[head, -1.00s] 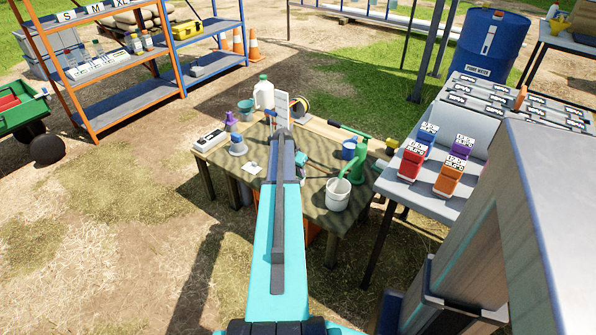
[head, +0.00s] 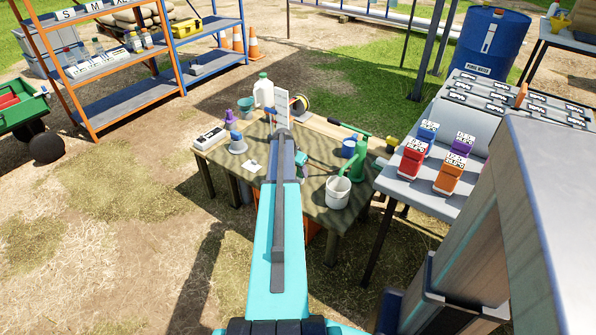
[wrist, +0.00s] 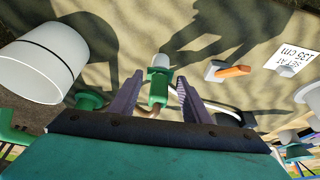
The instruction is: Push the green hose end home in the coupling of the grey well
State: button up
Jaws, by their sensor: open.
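In the wrist view my gripper (wrist: 158,88) is open, with one dark finger on each side of a green piece (wrist: 158,92), which looks like the green hose end. Gaps show between it and both fingers. A pale grey cylinder (wrist: 160,61) sits in line with its far end. I cannot tell whether this is the grey well's coupling, or how deep the green piece sits in it.
A white bucket (wrist: 38,62) stands left in the wrist view, also on the table in the head view (head: 338,193), near a green hand pump (head: 359,160). An orange-handled fitting (wrist: 235,71) and a "SET AT 135 cm" card (wrist: 292,56) lie right. Table between is clear.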

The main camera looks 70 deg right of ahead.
jog(key=shift+r, duration=0.1)
jog(key=v, duration=1.3)
jog(key=shift+r+p, duration=0.3)
jog(key=shift+a, duration=0.1)
dwell(0.4)
